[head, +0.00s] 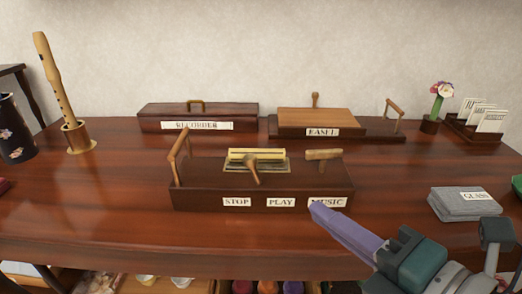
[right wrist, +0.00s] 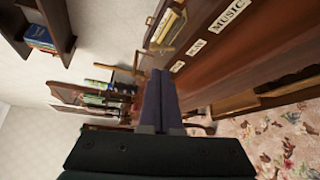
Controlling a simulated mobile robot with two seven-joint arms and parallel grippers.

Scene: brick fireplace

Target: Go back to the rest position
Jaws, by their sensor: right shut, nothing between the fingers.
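My right gripper (head: 316,208) comes in from the lower right of the head view. Its purple fingers are shut with nothing between them. The tips are in front of the "MUSIC" label (head: 328,202) on the dark wooden music box (head: 200,199); I cannot tell whether they touch it. In the right wrist view the closed fingers (right wrist: 160,82) point up toward the labelled box front (right wrist: 210,50). My left gripper is not in the head view.
The dark wooden table (head: 110,215) also holds a recorder (head: 52,75) in a stand, a "RECORDER" case (head: 160,110), an "EASEL" box (head: 385,129), a flower vase (head: 429,125), a card holder (head: 459,126) and a grey "GLASS" cloth (head: 465,209). Patterned carpet (right wrist: 275,145) lies below.

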